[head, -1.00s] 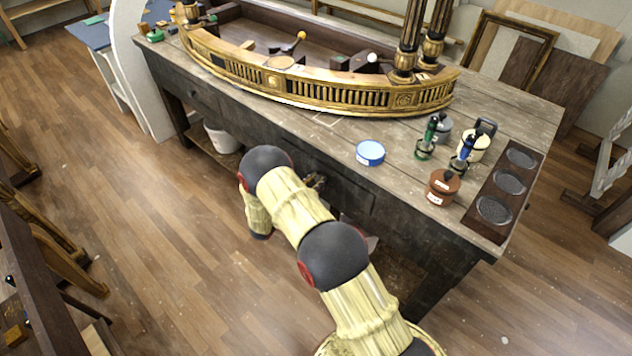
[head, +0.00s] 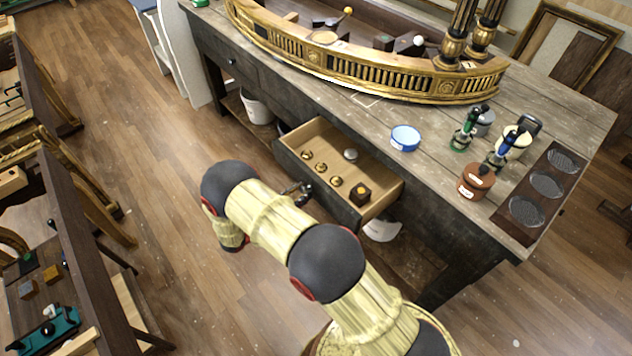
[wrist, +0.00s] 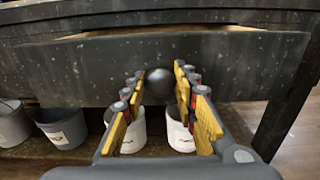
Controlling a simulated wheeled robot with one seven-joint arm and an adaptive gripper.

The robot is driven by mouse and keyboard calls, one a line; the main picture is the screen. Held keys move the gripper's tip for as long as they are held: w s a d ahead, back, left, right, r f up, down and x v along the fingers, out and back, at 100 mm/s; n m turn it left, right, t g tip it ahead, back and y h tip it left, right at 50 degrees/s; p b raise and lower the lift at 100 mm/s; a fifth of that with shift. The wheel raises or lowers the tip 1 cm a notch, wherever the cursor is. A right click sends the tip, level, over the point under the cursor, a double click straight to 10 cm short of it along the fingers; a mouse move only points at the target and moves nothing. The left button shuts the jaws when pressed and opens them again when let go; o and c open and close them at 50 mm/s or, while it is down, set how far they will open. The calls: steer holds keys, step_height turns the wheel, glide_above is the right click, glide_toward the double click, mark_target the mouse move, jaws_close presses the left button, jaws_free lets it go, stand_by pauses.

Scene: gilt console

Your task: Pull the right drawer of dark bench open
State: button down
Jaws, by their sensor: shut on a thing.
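The dark bench (head: 440,190) stands across the middle of the head view. Its right drawer (head: 372,168) is pulled out well beyond the bench front, and its pale wooden inside shows. In the wrist view the dark drawer front (wrist: 70,70) spans the picture, with a round dark knob (wrist: 159,84) at its middle. My gripper (wrist: 158,92) has its two yellow-padded fingers on either side of the knob and is shut on it. In the head view my gripper (head: 300,190) is at the drawer front, partly hidden by my arm.
The drawer holds several brass pieces (head: 321,167), a grey knob (head: 350,154) and a small dark box (head: 360,193). Buckets (wrist: 62,126) stand on the shelf below. A gilt curved piece (head: 370,80) and a blue tin (head: 405,138) sit on top. Another bench (head: 75,200) stands at left.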

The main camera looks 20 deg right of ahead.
steer(key=shift+v, duration=2.95)
steer(key=c, duration=1.5)
jaws_free()
steer(key=shift+o, duration=0.5)
steer(key=v, duration=1.2)
